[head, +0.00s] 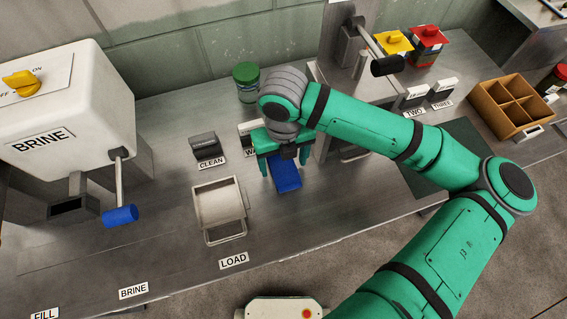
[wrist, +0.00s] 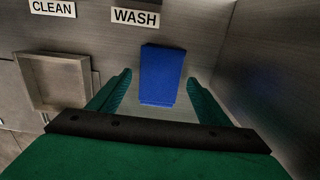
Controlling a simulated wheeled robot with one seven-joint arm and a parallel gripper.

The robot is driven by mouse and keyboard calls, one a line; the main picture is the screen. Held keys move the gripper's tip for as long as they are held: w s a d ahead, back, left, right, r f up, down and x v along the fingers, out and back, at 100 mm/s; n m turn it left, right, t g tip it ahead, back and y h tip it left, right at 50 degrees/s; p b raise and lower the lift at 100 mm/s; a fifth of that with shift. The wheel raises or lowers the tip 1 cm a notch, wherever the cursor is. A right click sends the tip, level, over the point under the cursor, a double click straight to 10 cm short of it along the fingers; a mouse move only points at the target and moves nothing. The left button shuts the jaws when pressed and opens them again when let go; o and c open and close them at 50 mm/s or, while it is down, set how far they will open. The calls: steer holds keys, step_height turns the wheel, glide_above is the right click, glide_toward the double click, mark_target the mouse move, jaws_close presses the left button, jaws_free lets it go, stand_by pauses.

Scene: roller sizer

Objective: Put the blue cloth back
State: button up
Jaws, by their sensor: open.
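The blue cloth (head: 286,178) lies flat on the metal bench, in front of the WASH label. In the wrist view the cloth (wrist: 162,75) is a blue rectangle below the WASH label (wrist: 136,17), ahead of my fingertips and roughly between their lines. My gripper (head: 277,172) is above the bench at the cloth, with its fingers apart. In the wrist view my gripper (wrist: 160,85) is open, one green finger on each side, with nothing held. The head view partly hides the cloth's back end behind my gripper.
A metal tray (head: 219,208) stands left of the cloth, by the LOAD label. The CLEAN holder (head: 206,147) is behind it. A metal machine wall (wrist: 285,70) rises close on the right. A green-lidded jar (head: 246,82) stands behind my wrist. Bench at front left is clear.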

mark_target(284, 168)
step_height(284, 168, up, 11)
steer(key=shift+f, duration=0.2)
stand_by(0.6)
